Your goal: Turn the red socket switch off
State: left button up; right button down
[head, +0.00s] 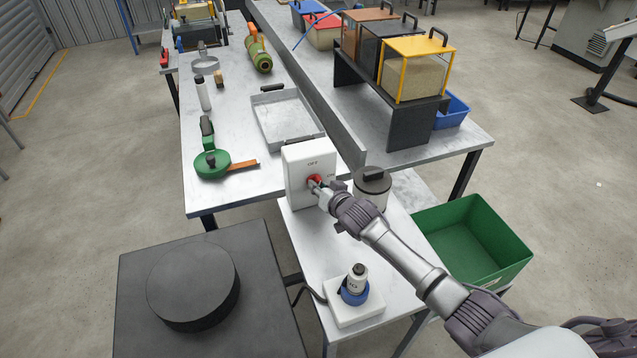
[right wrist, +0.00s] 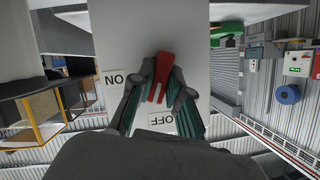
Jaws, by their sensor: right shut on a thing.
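The red socket switch (right wrist: 163,72) is a red handle on the front face of a white box (head: 297,168) on the near table. In the right wrist view, the OFF label (right wrist: 161,123) lies below the handle and the ON label (right wrist: 114,79) lies to its left. The handle runs nearly along the picture's vertical, slightly tilted, with its lower end towards OFF. My right gripper (head: 316,185) is shut on the handle, with a finger on each side of it. In the head view the gripper hides part of the switch. My left gripper is not in view.
A grey lidded canister (head: 373,190) stands close right of the box. A white socket base with a blue connector (head: 354,291) sits nearer on the same table. A green bin (head: 470,240) is to the right, and a black round block (head: 193,285) at the lower left.

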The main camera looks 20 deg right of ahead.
jog(key=shift+a+n+h, duration=0.1)
jog(key=shift+n+h, duration=0.9)
jog(key=shift+n, duration=0.3)
jog(key=c, duration=1.1)
grip_release()
jog(key=v, duration=1.2)
